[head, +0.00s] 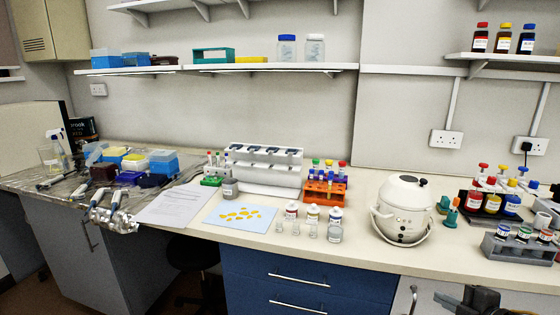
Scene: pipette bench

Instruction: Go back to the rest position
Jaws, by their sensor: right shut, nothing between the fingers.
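My right gripper (462,301) is at the bottom right of the head view, dark and partly cut off by the lower edge. It is shut and empty, in front of the bench front and apart from the things on the bench. My left gripper is not in view.
The bench (385,257) holds a white centrifuge-like pot (402,212), an orange tube rack (325,191), a white pipette stand (264,172), a blue mat (240,217) and a grey bottle rack (520,250). A dark stool (192,252) stands below. The floor gap beside it is shadowed.

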